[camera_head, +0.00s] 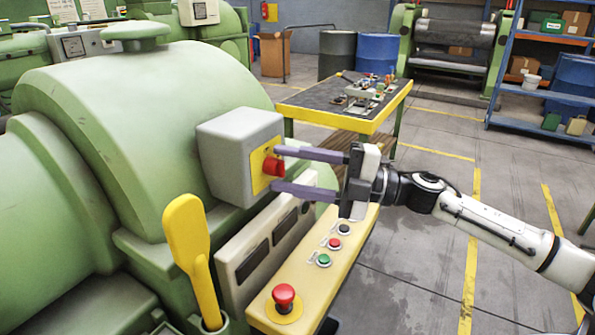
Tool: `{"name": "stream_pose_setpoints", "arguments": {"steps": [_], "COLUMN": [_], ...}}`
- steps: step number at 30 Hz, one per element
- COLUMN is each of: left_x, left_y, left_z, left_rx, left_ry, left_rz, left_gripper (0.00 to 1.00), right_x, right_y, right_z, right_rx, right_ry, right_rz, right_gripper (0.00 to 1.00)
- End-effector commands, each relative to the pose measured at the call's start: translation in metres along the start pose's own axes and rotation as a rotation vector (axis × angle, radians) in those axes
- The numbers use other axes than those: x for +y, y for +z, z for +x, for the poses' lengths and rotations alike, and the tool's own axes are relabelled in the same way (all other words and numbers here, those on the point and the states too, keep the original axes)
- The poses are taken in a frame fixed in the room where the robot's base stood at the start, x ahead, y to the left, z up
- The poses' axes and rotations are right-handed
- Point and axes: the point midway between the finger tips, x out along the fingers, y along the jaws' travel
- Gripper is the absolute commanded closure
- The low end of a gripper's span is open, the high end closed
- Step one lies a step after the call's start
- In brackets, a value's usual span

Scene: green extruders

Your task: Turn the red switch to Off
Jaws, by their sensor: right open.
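The red switch (272,166) sits on a yellow plate on the right face of a grey box (228,152), which is mounted on the green machine. My right gripper (277,169) comes in from the right with its two long fingers pointing left at the switch. The fingers are apart, one above the switch and one below it. The fingertips are close to the yellow plate; I cannot tell whether they touch it or the switch. Any marking for Off is not readable. My left gripper is not in view.
Below the box, a yellow panel (303,287) carries a red mushroom button (284,295) and several small buttons. A yellow lever (190,250) rises in front at the left. The green machine (140,120) fills the left side. A workbench (333,115) stands behind; floor is open at right.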

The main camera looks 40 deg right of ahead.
Motion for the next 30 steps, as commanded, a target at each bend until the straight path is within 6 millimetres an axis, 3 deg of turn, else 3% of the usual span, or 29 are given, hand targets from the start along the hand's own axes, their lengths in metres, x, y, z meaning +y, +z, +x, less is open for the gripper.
{"name": "stream_pose_setpoints", "arguments": {"steps": [8,21,30], "left_x": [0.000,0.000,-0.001], "left_y": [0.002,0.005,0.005], "left_z": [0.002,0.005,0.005], "left_rx": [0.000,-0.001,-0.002], "left_ry": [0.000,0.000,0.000], "left_rz": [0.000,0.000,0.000], "left_gripper": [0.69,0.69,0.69], "right_x": [-0.003,-0.002,-0.001], "right_y": [0.001,0.000,-0.001], "right_z": [-0.025,-0.095,-0.103], "right_rx": [-0.003,-0.001,0.001], "right_ry": [-0.002,-0.001,-0.002], "right_rz": [0.004,0.001,0.001], "right_gripper": [0.56,0.56,0.56]}}
